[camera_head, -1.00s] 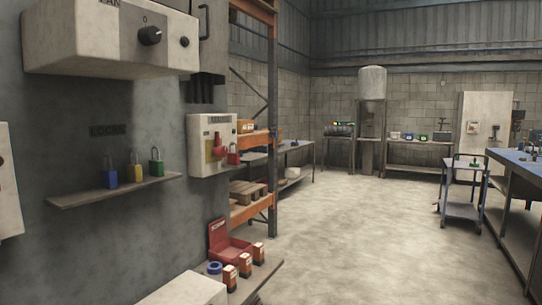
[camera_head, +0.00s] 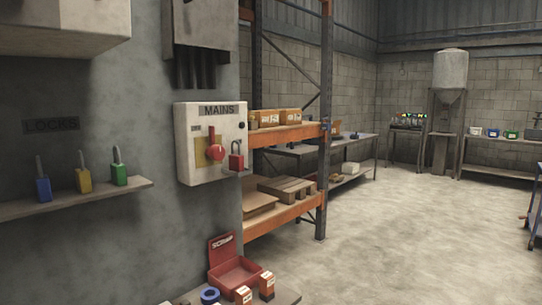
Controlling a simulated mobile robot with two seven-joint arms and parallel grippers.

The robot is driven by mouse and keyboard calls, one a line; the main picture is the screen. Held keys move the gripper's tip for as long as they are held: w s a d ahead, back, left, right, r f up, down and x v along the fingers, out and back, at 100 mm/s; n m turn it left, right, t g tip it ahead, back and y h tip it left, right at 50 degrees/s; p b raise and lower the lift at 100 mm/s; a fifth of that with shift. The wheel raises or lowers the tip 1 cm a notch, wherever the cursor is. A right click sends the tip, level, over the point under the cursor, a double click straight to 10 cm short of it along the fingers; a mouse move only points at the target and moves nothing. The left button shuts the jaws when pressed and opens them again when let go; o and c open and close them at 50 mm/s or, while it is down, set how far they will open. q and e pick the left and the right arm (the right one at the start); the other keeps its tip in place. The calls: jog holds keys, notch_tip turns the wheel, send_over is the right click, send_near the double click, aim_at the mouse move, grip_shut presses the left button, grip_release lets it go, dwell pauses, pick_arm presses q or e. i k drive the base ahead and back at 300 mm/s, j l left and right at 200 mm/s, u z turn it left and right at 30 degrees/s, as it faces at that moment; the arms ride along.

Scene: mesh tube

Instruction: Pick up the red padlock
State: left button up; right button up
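The red padlock (camera_head: 236,161) hangs at the right side of the front of a pale box labelled MAINS (camera_head: 195,170), just right of a red switch handle (camera_head: 215,148). The box is fixed to the grey wall. The padlock's shackle points up; whether it is locked through something is too small to tell. Neither of my grippers is in view.
A shelf (camera_head: 130,191) on the left wall holds blue (camera_head: 43,188), yellow (camera_head: 83,180) and green (camera_head: 119,174) padlocks. Below the box, a red SCRAP bin (camera_head: 236,273) and small boxes stand on a bench. An orange rack (camera_head: 325,130) stands behind. Open floor lies right.

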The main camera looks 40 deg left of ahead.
aim_at(236, 161)
jog(key=i+u, duration=0.2)
jog(key=i, duration=0.35)
jog(key=i+l+u, duration=0.2)
jog(key=i, duration=0.3)
jog(key=i+l+u, duration=0.1)
jog(key=i+u, duration=0.15)
jog(key=u, duration=0.2)
jog(key=i+l+u, duration=0.15)
jog(key=u, duration=0.25)
jog(key=i+l+u, duration=0.2)
jog(key=u, duration=0.25)
jog(key=i+l+u, duration=0.15)
jog(key=l+u, duration=0.3)
jog(key=i+l+u, duration=0.1)
jog(key=l+u, duration=0.15)
jog(key=u, duration=0.15)
jog(key=l+u, duration=0.45)
jog(key=j, duration=0.1)
